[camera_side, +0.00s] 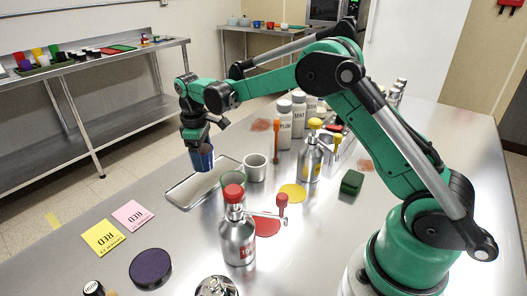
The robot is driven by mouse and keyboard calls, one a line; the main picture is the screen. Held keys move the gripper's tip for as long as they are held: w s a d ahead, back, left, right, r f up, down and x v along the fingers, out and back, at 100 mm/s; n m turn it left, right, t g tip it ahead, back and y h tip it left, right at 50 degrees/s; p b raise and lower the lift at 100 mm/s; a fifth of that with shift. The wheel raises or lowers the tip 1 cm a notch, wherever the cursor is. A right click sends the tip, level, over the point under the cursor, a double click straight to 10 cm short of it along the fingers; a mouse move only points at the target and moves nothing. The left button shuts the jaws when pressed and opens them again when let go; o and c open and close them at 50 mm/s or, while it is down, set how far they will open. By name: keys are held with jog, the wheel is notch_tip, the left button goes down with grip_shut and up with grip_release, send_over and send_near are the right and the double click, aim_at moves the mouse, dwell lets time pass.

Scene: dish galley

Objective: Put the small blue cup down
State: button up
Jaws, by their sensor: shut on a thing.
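The small blue cup (202,161) is in my gripper (199,151), which is shut on it from above. The cup hangs upright over the far left end of a shallow metal tray (185,193). I cannot tell whether its base touches the tray or is a little above it. The inside of the cup is hidden by the gripper.
A grey-white cup (255,168) and a green cup (232,184) stand by the tray's right side. A red-topped metal pump bottle (236,230) stands in front. Yellow and pink notes (132,214) and a purple disc (150,267) lie at the left. The counter between notes and tray is clear.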

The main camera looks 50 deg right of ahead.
jog(key=shift+f, duration=1.8)
jog(key=shift+f, duration=0.2)
jog(key=o, duration=1.4)
